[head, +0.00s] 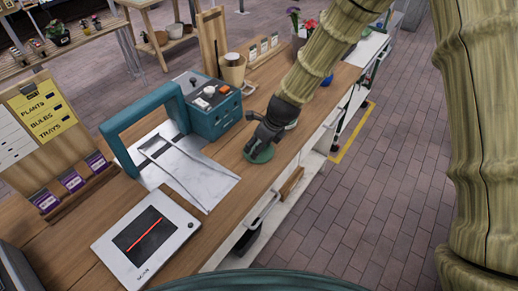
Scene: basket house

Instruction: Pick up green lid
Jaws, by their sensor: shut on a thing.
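A round green lid (259,154) is at the wooden counter near its right edge. My gripper (262,146) is directly over the lid, with its fingertips down at it, and is shut on it. The gripper hides part of the lid's top. I cannot tell whether the lid rests on the counter or is slightly raised.
A teal machine (212,105) with a large frame stands left of the lid, beside a pale metal plate (190,170). A white scale (146,236) with a dark screen lies nearer. A tan pot (232,69) is behind. The brick floor (370,200) right of the counter looks clear.

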